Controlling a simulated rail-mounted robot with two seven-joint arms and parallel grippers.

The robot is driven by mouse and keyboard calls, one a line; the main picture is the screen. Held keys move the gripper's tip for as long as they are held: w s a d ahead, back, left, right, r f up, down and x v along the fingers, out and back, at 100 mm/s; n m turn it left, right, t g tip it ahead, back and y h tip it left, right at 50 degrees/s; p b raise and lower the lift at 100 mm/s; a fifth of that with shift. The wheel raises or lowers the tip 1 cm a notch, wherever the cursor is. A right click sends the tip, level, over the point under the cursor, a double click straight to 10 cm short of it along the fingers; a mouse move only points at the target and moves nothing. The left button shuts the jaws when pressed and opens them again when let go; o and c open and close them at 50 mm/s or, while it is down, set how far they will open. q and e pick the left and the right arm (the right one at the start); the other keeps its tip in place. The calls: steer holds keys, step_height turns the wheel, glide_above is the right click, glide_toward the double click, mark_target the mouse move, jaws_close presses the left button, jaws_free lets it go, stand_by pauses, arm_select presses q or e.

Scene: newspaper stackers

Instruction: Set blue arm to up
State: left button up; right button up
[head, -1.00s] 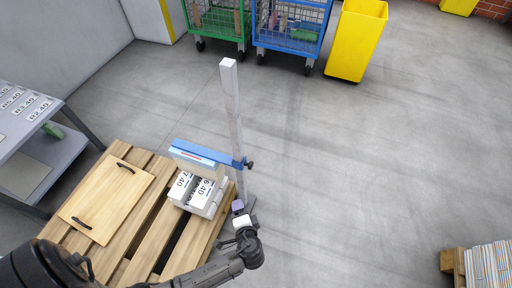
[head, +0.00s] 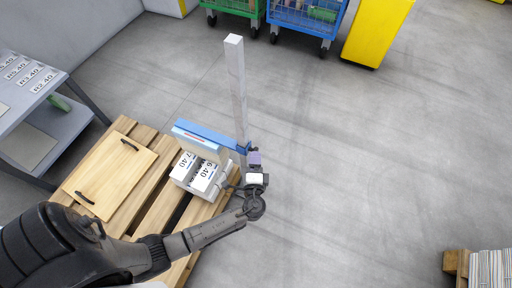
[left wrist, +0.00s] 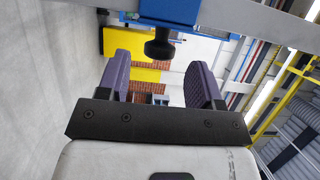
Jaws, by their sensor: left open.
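The blue arm (head: 207,135) reaches left from a tall white post (head: 238,90), over the pallet. In the head view it sits just above white boxes (head: 195,172) with printed labels. A black knob is on its post-side end; in the left wrist view the dark knob (left wrist: 159,48) hangs under the blue bracket (left wrist: 170,10). My left gripper (head: 254,160) is by the post, close to the knob end. In the left wrist view its purple fingers (left wrist: 160,82) are apart, with nothing between them and the knob beyond their tips. My right gripper is not in view.
A wooden pallet (head: 150,222) carries a wooden board (head: 112,175) with two handles. A grey table (head: 30,90) with labels stands at the left. Carts and a yellow bin (head: 377,32) are at the back.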

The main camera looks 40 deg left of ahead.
arm_select(q)
steer(key=b+x, duration=0.1)
steer(key=x, duration=0.3)
steer(key=shift+w+a+f, duration=0.1)
steer(key=shift+w+a, duration=0.15)
steer(key=shift+w+a+b, duration=0.4)
steer(key=shift+w+a, duration=0.05)
steer(key=shift+w, duration=0.05)
steer(key=shift+c, duration=0.2)
